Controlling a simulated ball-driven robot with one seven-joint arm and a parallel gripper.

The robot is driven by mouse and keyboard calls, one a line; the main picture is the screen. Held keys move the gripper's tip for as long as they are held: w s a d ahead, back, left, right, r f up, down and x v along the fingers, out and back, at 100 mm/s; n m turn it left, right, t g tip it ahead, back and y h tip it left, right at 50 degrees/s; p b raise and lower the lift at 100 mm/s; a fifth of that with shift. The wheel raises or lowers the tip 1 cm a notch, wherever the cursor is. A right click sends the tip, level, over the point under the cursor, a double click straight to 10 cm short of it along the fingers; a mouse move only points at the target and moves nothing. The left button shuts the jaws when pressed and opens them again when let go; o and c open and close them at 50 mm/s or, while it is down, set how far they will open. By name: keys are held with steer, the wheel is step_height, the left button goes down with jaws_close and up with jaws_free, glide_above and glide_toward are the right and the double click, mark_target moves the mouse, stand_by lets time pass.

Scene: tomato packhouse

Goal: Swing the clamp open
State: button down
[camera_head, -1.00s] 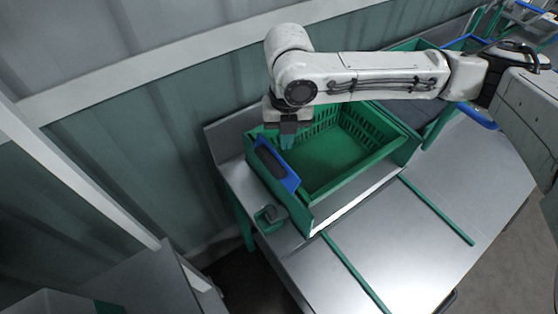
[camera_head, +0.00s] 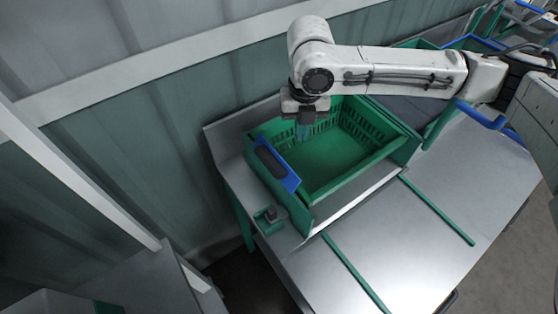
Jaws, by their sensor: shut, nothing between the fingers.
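A blue plate with a dark pad (camera_head: 277,163) lies along the left end wall of the green crate (camera_head: 342,179). A small dark and green fitting (camera_head: 267,214) sits on the metal bench just left of the crate's front corner. I cannot tell for certain which of these is the clamp, or whether it is open. My gripper (camera_head: 303,133) points down over the back left part of the crate, to the right of the blue plate and apart from it. It is shut and holds nothing. Its fingertips are small in the view.
The crate looks empty. The metal bench (camera_head: 400,240) is bare in front, with thin green rails (camera_head: 437,211) across it. A corrugated wall (camera_head: 130,130) rises behind and to the left. More green and blue equipment stands at the upper right.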

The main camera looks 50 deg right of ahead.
mark_target(277, 155)
step_height(277, 155, down, 5)
steer(key=b, duration=0.3)
steer(key=shift+f+b, duration=0.1)
steer(key=shift+b, duration=0.2)
stand_by(0.3)
steer(key=shift+a, duration=0.1)
steer(key=shift+w+a+p, duration=0.15)
steer(key=shift+w+a, duration=0.05)
steer(key=shift+a, duration=0.85)
steer(key=shift+w+a+p, duration=0.15)
steer(key=shift+w+a, duration=0.1)
steer(key=shift+a, duration=0.8)
steer(key=shift+w+a+p, duration=0.15)
steer(key=shift+w+a, duration=0.05)
steer(key=shift+a, duration=0.85)
step_height(277, 155, up, 9)
steer(key=d+p, duration=0.2)
steer(key=p, duration=0.2)
steer(key=shift+s+p, duration=0.2)
steer(key=shift+p, duration=0.2)
